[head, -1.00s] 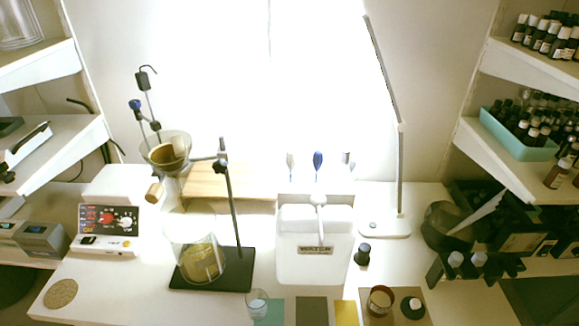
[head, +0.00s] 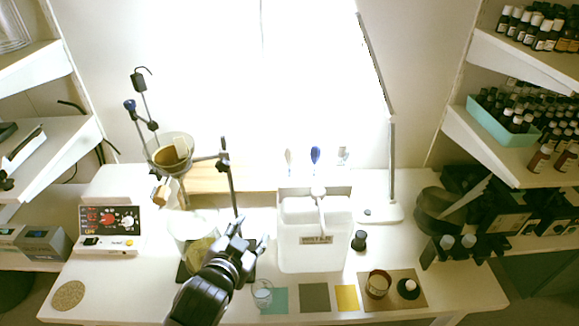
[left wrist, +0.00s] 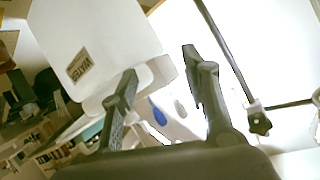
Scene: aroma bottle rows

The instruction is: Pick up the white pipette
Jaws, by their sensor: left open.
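The white pipette (head: 289,160) stands upright at the back of the table, behind the white water container (head: 300,258), with a blue-topped pipette (head: 315,156) to its right. In the left wrist view the white pipette (left wrist: 180,109) shows between my fingers, beside the blue one (left wrist: 157,114). My left gripper (head: 252,232) is open and empty, to the left of and in front of the container, apart from the pipettes. The pipettes' lower parts are hidden in the head view. My right gripper is not in view.
A stand with a funnel (head: 172,152) and a glass beaker are left of the container, partly behind my left arm. A small glass (head: 262,294) stands right of the arm. A lamp (head: 391,165) stands at right.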

